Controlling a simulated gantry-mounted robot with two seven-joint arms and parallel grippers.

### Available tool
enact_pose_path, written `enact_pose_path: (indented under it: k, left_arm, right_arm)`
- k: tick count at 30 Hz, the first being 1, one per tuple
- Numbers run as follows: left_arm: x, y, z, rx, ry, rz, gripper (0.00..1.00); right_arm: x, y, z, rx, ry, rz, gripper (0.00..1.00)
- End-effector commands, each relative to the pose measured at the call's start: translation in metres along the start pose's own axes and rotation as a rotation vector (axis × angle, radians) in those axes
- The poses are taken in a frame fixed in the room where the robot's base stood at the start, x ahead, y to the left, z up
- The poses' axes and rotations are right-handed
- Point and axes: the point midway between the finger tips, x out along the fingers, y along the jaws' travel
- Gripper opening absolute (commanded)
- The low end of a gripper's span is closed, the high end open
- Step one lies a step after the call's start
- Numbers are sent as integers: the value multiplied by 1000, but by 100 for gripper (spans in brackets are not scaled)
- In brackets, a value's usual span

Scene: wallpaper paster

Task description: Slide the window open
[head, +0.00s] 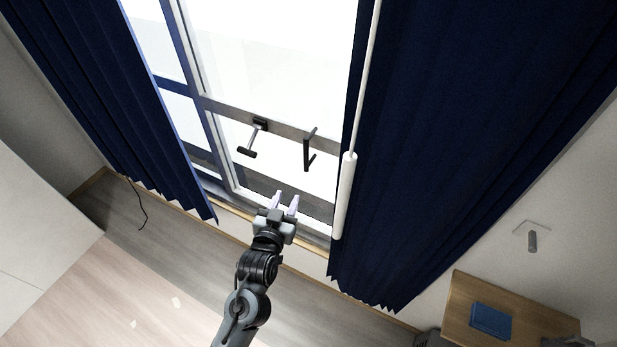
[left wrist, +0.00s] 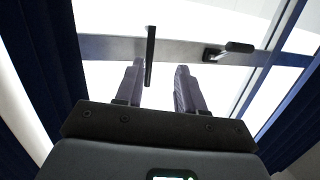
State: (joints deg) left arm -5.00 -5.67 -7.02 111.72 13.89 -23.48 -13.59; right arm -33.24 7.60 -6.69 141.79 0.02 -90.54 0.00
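The window (head: 272,60) stands between the curtains, with a pale frame and bright glass. Two dark handles are on its crossbar: a bar handle (head: 308,150) on the right and a T-shaped handle (head: 253,140) on the left. My left gripper (head: 285,201) is open and empty, in front of and below the handles. In the left wrist view, the bar handle (left wrist: 151,50) appears beyond the open fingers (left wrist: 160,85), close to the left finger's line. The T-shaped handle (left wrist: 230,50) lies to the right of the fingers. My right gripper cannot be made out.
Dark blue curtains hang on the left (head: 90,80) and right (head: 460,120). A white rod (head: 345,195) hangs at the right curtain's edge. A wooden table (head: 460,310) with a blue book (head: 491,321) is at lower right. The floor (head: 120,285) at lower left is mostly clear.

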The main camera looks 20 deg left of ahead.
Motion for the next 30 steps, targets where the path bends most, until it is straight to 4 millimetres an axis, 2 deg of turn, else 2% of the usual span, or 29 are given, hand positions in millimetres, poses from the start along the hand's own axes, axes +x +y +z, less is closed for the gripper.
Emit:
enact_pose_path:
  k: [1,7,16,30]
  left_arm:
    - [14,6,5,-18,28,-1,38]
    - [34,15,-27,-54,111,2,38]
    - [56,15,-45,-57,140,3,38]
    - [126,15,-54,-57,138,4,38]
  right_arm:
    - [22,-2,7,-1,1,-2,100]
    - [44,-5,13,3,4,-6,100]
    - [44,-8,12,12,9,-16,100]
    - [40,-6,11,7,9,-10,100]
